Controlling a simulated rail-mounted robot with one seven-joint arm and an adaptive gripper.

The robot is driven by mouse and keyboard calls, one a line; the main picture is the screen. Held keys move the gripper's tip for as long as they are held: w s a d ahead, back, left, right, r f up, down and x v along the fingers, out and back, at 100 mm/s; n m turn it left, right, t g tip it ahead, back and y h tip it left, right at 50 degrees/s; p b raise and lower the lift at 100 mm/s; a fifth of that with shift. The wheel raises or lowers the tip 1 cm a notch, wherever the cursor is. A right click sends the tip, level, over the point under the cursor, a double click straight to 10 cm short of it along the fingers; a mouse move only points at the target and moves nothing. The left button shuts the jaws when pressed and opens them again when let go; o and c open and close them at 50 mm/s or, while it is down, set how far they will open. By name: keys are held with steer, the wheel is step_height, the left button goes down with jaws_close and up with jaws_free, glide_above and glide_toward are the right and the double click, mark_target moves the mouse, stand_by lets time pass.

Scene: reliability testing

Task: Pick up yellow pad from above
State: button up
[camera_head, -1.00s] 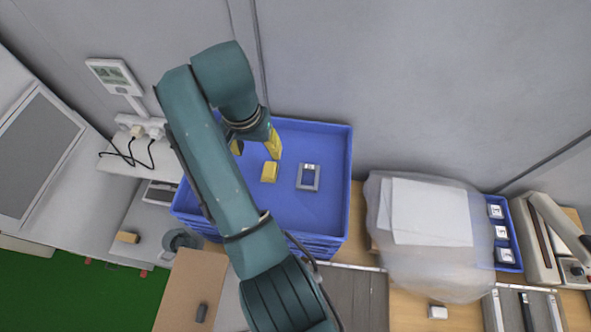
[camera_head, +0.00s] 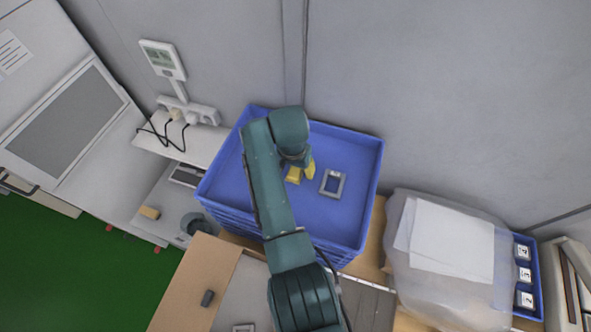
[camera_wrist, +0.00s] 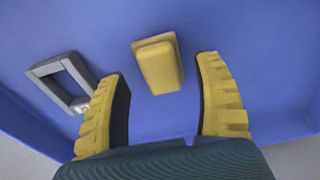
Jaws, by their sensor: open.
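The yellow pad (camera_head: 293,176) lies on the floor of the blue tray (camera_head: 345,225), partly covered by my arm in the head view. In the wrist view the pad (camera_wrist: 158,65) is a rounded yellow block seen whole, a little beyond and between my fingertips. My gripper (camera_wrist: 161,70) has two ribbed yellow fingers spread wide, one to each side of the pad, with gaps on both sides. Nothing is held. In the head view only one yellow finger (camera_head: 310,169) shows clearly, close beside the pad; the other is hidden behind my arm.
A grey rectangular frame (camera_head: 332,183) lies in the tray right of the pad; it also shows in the wrist view (camera_wrist: 68,84), left of my left finger. The tray walls surround both. A translucent bag (camera_head: 440,250) and a small blue bin (camera_head: 527,276) stand to the right.

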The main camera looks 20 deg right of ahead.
steer(key=shift+w+f, duration=0.1)
steer(key=shift+f, duration=0.45)
steer(key=c, duration=1.2)
